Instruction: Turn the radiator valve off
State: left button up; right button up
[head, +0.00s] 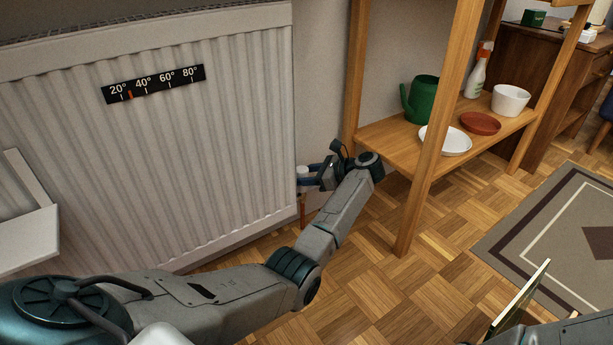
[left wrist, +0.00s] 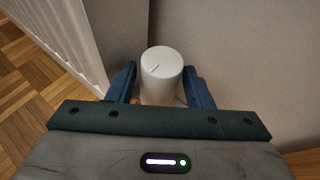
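In the head view the white knob (head: 303,171) shows small beside my left gripper. My left gripper (head: 318,176) has its two blue fingers on either side of the knob. In the left wrist view the left gripper (left wrist: 160,85) looks open around the knob, with narrow gaps; contact cannot be made out. My right gripper is out of view; only a bit of the right arm shows at the bottom right.
The white radiator (head: 200,130) carries a black temperature strip (head: 155,84). A wooden shelf (head: 385,135) close to my left wrist holds a green watering can (head: 424,100), dishes and a spray bottle. A thin panel (head: 520,298) stands at the lower right. The parquet (head: 400,290) is open.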

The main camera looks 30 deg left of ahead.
pick_arm(q)
jog(key=shift+d+r, duration=0.1)
jog(key=p+v, duration=0.3)
jog(key=v, duration=0.4)
jog(key=shift+d, duration=0.1)
dwell(0.4)
